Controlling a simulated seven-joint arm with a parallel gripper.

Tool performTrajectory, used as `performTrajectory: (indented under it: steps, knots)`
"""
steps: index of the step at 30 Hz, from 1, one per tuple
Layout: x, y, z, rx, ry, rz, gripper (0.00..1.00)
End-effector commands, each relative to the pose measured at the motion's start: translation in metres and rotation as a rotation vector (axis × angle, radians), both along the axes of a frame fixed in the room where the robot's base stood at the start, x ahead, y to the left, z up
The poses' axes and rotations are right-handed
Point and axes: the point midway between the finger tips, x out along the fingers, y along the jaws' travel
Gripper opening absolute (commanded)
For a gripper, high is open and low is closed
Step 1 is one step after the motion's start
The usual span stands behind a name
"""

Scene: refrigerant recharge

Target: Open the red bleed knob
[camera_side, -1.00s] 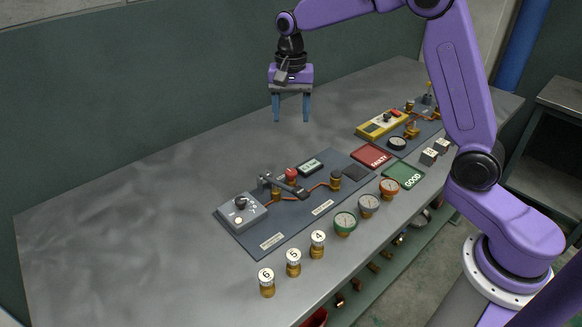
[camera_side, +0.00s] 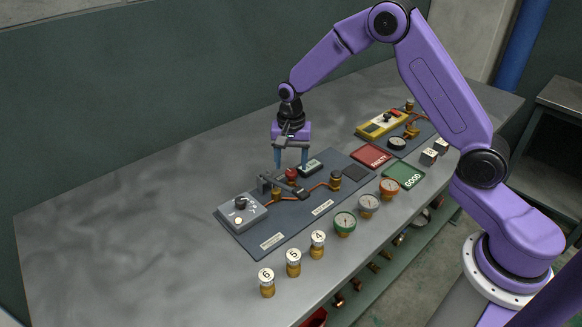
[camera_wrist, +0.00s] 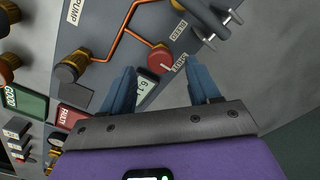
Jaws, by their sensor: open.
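The red bleed knob (camera_side: 291,173) stands on the dark panel (camera_side: 284,237) just behind the black bar handle in the side view. In the wrist view the round red knob (camera_wrist: 159,57) has a pale line on its top and sits ahead of the fingers, roughly between their lines. My gripper (camera_side: 291,162) is open and points down, close above the knob. Its two blue fingers also show in the wrist view (camera_wrist: 160,85), apart, with nothing held. From these views I cannot tell whether the fingertips reach down beside the knob.
A black bar handle (camera_side: 284,188) and a small display (camera_side: 311,167) lie close to the knob. Copper pipe leads to a brass fitting (camera_side: 336,180). A grey dial box (camera_side: 241,212) is at left. Gauges and numbered cylinders line the front edge. The table's back left is clear.

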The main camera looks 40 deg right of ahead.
Motion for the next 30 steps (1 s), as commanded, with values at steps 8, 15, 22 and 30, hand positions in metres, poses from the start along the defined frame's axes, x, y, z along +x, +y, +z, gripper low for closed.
performTrajectory:
  steps: [8, 15, 22, 30]
  knots:
    - [0.0, 0.0, -0.025, 0.0, 0.0, 0.001, 0.61]
    - [0.0, 0.0, -0.026, 0.001, -0.001, 0.001, 0.61]
    - [0.0, 0.0, -0.026, 0.001, -0.001, 0.001, 0.09]
    - [0.0, 0.0, -0.026, 0.001, -0.001, 0.014, 0.05]
